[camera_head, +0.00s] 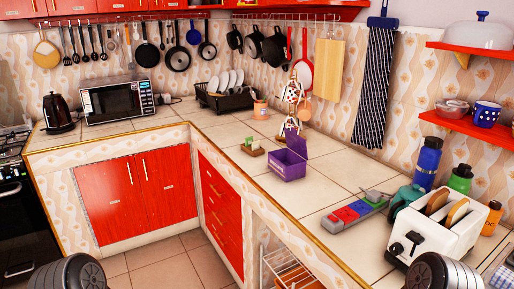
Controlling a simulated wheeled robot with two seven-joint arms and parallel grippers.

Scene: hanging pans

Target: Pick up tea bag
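I cannot make out a tea bag for certain. An open purple box (289,163) with its lid raised stands on the tiled counter. Just left of it is a small brown holder (252,150) with green and white pieces in it, too small to identify. Nearer the front right lies a long grey tray (353,215) with red, blue and green blocks or packets, not clear which. Neither of my grippers is in view; only dark rounded parts, apparently of my arms, show at the bottom left and bottom right.
A white toaster (424,240) with bread stands at the counter's right front, beside a teal kettle (402,199) and a blue bottle (427,163). Behind the purple box is a mug stand (291,107). A dish rack (224,97) stands farther back. The counter left of the grey tray is clear.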

